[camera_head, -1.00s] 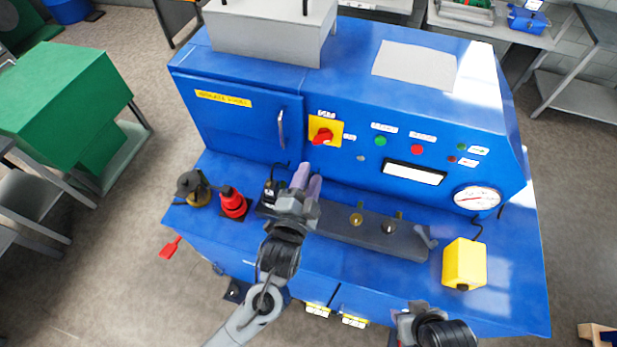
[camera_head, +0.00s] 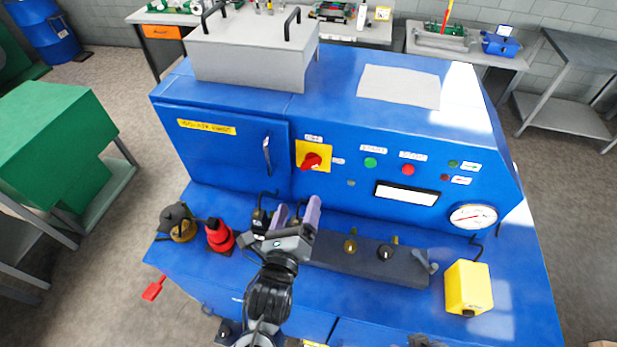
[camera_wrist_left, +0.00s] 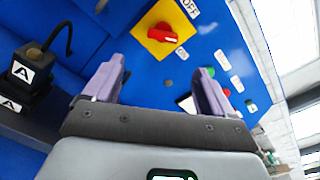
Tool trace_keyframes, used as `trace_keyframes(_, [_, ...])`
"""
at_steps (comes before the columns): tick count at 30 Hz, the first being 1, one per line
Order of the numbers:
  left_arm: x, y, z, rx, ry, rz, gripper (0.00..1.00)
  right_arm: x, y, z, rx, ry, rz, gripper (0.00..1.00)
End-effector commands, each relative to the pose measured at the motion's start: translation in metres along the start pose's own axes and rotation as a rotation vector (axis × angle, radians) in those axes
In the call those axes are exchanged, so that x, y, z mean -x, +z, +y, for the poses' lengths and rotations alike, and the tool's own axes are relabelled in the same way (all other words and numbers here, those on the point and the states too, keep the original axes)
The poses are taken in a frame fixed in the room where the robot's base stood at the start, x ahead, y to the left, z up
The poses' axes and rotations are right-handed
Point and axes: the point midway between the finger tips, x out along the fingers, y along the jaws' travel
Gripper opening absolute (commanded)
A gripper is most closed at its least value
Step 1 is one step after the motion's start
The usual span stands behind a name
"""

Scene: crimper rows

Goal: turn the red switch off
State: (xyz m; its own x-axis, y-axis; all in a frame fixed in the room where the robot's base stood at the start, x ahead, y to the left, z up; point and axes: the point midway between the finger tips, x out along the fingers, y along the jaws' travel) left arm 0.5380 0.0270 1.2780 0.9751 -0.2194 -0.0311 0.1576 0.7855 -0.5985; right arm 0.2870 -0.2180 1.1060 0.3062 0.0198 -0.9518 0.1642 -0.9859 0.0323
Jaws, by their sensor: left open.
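The red switch (camera_head: 311,160) is a red rotary knob on a yellow square plate (camera_head: 301,149) on the front of the blue machine. In the left wrist view the red knob (camera_wrist_left: 170,37) is ahead, beyond and between the fingertips, with an "OFF" label above it and another label at its lower side. My left gripper (camera_head: 297,211) has purple fingers, is open and empty, and is below the switch, apart from it. The same fingers show in the left wrist view (camera_wrist_left: 157,76). My right gripper is not clearly seen; only a dark bit of that arm shows at the bottom edge.
Green (camera_head: 370,162) and red (camera_head: 408,169) buttons, a display (camera_head: 407,194) and a gauge (camera_head: 473,216) lie right of the switch. A door handle (camera_head: 266,155) is left of it. A red device (camera_head: 219,236), grey valve block (camera_head: 345,262) and yellow box (camera_head: 468,288) stand on the ledge.

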Motion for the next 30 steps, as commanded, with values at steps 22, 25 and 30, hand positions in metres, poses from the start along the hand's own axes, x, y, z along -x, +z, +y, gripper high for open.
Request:
trace_keyframes(22, [-0.092,0.006,-0.004,-0.021,-0.025,-0.021,0.85,0.003,-0.001,0.001,0.002,0.002,0.0,0.43])
trace_keyframes(25, [-0.102,0.005,-0.004,-0.022,-0.025,-0.02,0.85,0.004,-0.001,0.002,0.005,0.004,-0.001,0.43])
trace_keyframes(30, [-0.111,0.005,-0.004,-0.021,-0.026,-0.02,0.85,0.005,-0.001,0.002,0.007,0.005,-0.001,0.43])
